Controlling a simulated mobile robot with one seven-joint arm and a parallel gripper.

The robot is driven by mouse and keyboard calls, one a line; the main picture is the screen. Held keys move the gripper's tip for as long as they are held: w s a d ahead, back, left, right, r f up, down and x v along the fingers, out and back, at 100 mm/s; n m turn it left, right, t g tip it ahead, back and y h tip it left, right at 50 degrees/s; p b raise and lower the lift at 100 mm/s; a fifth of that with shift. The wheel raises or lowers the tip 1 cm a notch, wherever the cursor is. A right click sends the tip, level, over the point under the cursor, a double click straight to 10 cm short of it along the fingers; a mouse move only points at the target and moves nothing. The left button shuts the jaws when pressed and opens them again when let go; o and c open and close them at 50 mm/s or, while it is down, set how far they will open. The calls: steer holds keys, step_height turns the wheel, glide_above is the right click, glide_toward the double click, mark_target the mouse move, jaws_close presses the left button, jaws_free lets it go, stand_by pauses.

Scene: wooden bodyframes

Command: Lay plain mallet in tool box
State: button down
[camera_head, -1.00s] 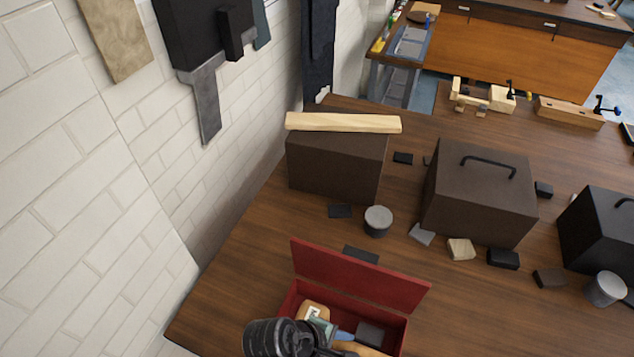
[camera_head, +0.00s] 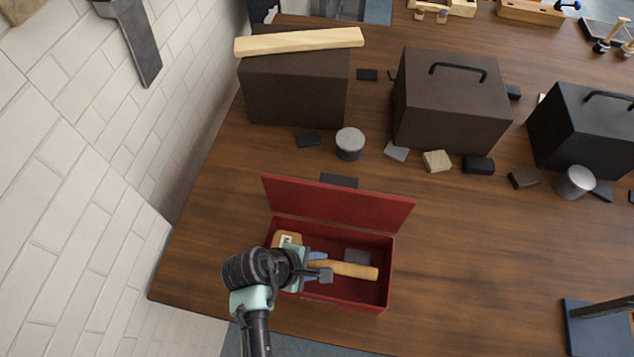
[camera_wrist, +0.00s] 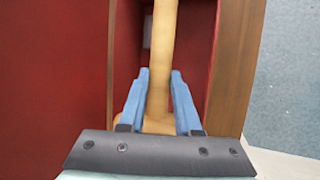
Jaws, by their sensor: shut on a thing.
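The plain mallet's tan wooden handle (camera_head: 350,270) lies across the inside of the red tool box (camera_head: 345,299), pointing right. My gripper (camera_head: 321,268) reaches into the box from the left and is shut on the mallet. In the wrist view, the blue fingers of my gripper (camera_wrist: 160,75) stand on both sides of the mallet (camera_wrist: 160,45), which widens near the palm. A tan block with a pale mark (camera_head: 287,240) shows behind my gripper in the box; I cannot tell whether it is the mallet's head. The box lid (camera_head: 338,203) stands open at the back.
A grey block (camera_head: 357,256) lies in the box. Behind the lid stand a grey cylinder (camera_head: 350,144) and a brown case (camera_head: 295,90) with a long wooden strip (camera_head: 300,41) on top. A handled case (camera_head: 450,100) is further right.

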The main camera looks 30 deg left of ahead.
step_height(320, 180, down, 4)
steer(key=b, duration=0.3)
steer(key=shift+w+a+r, duration=0.1)
steer(key=shift+a+r, duration=0.05)
steer(key=shift+r, duration=0.05)
step_height(320, 180, down, 3)
steer(key=b, duration=0.3)
steer(key=shift+r, duration=0.1)
steer(key=shift+f+b, duration=0.85)
steer(key=shift+f, duration=0.65)
steer(key=c, duration=0.5)
jaws_free()
steer(key=shift+f, duration=0.15)
steer(key=shift+s+f, duration=0.1)
steer(key=shift+s, duration=0.2)
